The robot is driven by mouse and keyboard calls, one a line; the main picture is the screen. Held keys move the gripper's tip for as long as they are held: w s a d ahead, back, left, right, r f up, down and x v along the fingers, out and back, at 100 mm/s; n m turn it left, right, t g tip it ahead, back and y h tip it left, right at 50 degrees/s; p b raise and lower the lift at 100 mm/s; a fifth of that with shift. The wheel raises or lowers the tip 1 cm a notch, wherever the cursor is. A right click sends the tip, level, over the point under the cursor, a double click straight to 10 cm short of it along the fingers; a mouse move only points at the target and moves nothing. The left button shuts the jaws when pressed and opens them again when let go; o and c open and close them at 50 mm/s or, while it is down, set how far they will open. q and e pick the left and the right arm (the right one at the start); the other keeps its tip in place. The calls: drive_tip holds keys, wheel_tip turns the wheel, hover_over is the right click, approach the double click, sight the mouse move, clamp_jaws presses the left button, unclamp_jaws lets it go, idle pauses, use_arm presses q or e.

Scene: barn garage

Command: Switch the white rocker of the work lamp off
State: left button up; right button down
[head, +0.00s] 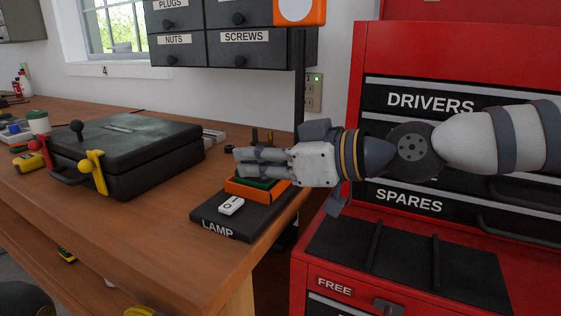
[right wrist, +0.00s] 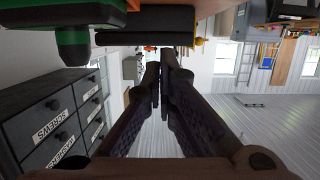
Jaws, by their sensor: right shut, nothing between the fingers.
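The work lamp's black base (head: 258,218), lettered LAMP, sits at the right front corner of the wooden bench. Its white rocker (head: 231,205) is near the base's left front side and shows a dark round mark; I cannot tell which way it is tilted. My right gripper (head: 240,162) reaches in from the right, above and behind the rocker and apart from it. It is shut and empty, and its fingers also show together in the right wrist view (right wrist: 163,70).
An orange and green object (head: 243,189) lies beneath my right gripper, partly hidden. A black case (head: 125,145) with a yellow latch stands to the left. A red tool cabinet (head: 365,70) is at the right. Bare bench top lies between case and lamp base.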

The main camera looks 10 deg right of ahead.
sight(232, 205)
drive_tip(key=shift+x, duration=1.05)
wheel_tip(232, 205, down, 3)
drive_tip(key=shift+s+d+r, duration=0.1)
drive_tip(key=shift+d, duration=0.05)
drive_tip(key=shift+f, duration=0.5)
drive_tip(key=shift+f, duration=0.1)
